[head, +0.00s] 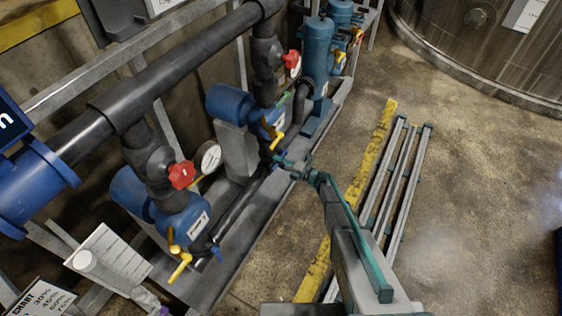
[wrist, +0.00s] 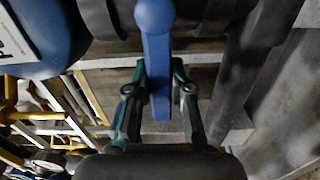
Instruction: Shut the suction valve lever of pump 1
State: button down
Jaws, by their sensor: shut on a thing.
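In the wrist view a blue valve lever (wrist: 160,95) hangs from a round blue hub and runs down between my two teal-and-black fingers. My gripper (wrist: 160,72) is shut on this lever, with one finger on each side. In the head view my gripper (head: 279,162) is low beside the farther blue pump (head: 269,121), at the dark pipe by its base. The lever is largely hidden there by my fingers. The pump labels are too small to read, so I cannot tell the pump's number.
A nearer blue pump (head: 184,221) has a yellow lever (head: 180,267) and a red handle (head: 181,175) above it. A second yellow lever (head: 276,141) is close to my gripper. Grey rails (head: 397,180) lie on the floor. Open floor is on the right.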

jog(key=c, duration=1)
grip_release()
jog(key=v, duration=1.2)
